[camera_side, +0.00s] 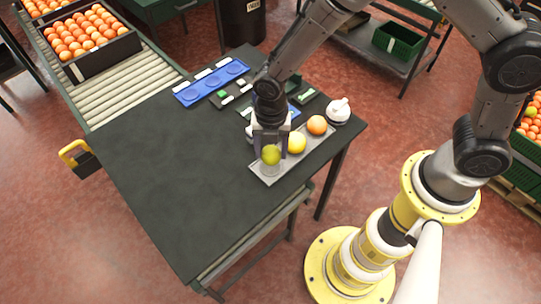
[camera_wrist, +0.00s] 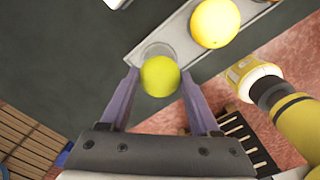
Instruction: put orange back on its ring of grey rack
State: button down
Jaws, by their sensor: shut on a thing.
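My gripper (camera_side: 270,150) is shut on a yellow-green orange (camera_side: 271,156). In the wrist view the fruit (camera_wrist: 160,76) sits between the two fingertips (camera_wrist: 160,82). The grey rack (camera_side: 259,169) lies on the dark table, and the held fruit is over its near-left end. In the wrist view an empty clear ring (camera_wrist: 150,50) shows partly behind the held fruit. I cannot tell whether the fruit touches the ring. A yellow fruit (camera_side: 296,143) and an orange fruit (camera_side: 317,125) stand on the rest of the rack.
A white rounded device (camera_side: 339,110) stands past the rack's far end. A blue tray (camera_side: 190,96) and small green-and-white items (camera_side: 224,94) lie at the table's back. A roller conveyor (camera_side: 130,83) with a crate of oranges is at the left. The table's front left is clear.

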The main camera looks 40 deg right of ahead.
aim_at(270, 158)
jog(key=shift+f, duration=1.65)
jog(key=shift+f, duration=0.1)
jog(key=shift+c, duration=0.6)
grip_release()
